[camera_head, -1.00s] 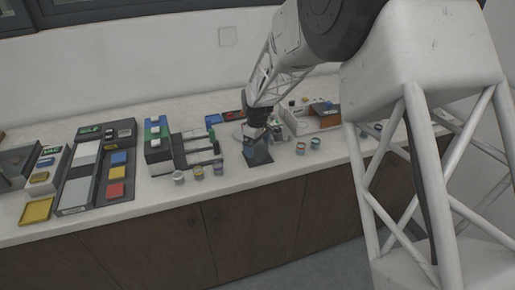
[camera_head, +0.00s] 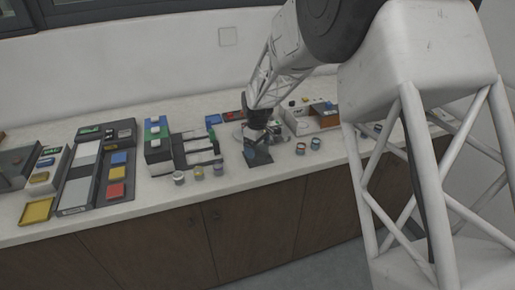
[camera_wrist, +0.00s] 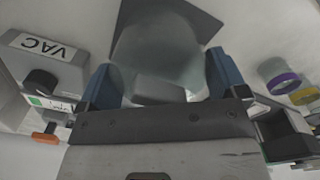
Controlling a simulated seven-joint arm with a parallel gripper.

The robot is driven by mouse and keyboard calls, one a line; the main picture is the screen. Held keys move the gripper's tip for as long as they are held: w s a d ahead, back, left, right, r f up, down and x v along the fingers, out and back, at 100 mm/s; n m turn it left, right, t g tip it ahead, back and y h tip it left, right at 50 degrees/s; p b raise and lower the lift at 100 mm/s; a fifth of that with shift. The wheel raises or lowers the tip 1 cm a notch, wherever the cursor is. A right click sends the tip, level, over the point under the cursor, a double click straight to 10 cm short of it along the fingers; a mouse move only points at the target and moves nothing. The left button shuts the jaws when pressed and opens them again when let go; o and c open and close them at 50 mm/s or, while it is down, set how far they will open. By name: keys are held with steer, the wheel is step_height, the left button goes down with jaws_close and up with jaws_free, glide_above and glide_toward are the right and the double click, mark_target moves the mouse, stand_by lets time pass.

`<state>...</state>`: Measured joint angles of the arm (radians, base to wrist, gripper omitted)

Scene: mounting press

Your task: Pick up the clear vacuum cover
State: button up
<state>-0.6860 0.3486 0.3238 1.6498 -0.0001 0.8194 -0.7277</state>
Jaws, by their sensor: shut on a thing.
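The clear vacuum cover (camera_wrist: 160,52) shows in the wrist view as a translucent, rounded shape between the two blue fingers of my gripper (camera_wrist: 160,85). The gripper is shut on it, with one finger at each side. Beyond the cover lies a dark square plate (camera_wrist: 197,17). In the head view my gripper (camera_head: 256,136) is above the counter, just behind the dark square plate (camera_head: 258,157); the cover is too small there to make out clearly. I cannot tell whether the cover still touches the surface below.
A grey box marked VAC (camera_wrist: 42,47) with a dark knob stands left in the wrist view. Ringed cups (camera_wrist: 278,73) stand at its right. In the head view small cups (camera_head: 315,143) stand right of the plate, and trays (camera_head: 88,185) lie at the left.

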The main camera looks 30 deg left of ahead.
steer(key=shift+r, duration=0.15)
steer(key=shift+r, duration=1.4)
steer(key=shift+s+d+r, duration=0.15)
steer(key=shift+s+r, duration=0.05)
steer(key=shift+r, duration=0.1)
steer(key=s+d, duration=0.3)
steer(key=s, duration=0.1)
steer(key=s+d+r, duration=0.1)
steer(key=s+d, duration=0.2)
steer(key=s, duration=0.1)
steer(key=s+d, duration=0.3)
steer(key=s, duration=0.1)
steer(key=shift+s+d+r, duration=0.1)
steer(key=shift+d+r, duration=0.05)
steer(key=shift+d, duration=0.2)
steer(key=shift+a, duration=0.1)
steer(key=w+a+r, duration=0.1)
steer(key=w+a, duration=0.5)
steer(key=w, duration=0.1)
steer(key=w+a+r, duration=0.1)
steer(key=w+a, duration=0.6)
steer(key=w, duration=0.1)
steer(key=w+a+r, duration=0.1)
steer(key=w+a, duration=0.6)
steer(key=w, duration=0.1)
steer(key=shift+w+a, duration=0.1)
steer(key=shift+a, duration=0.1)
steer(key=shift+f, duration=3.15)
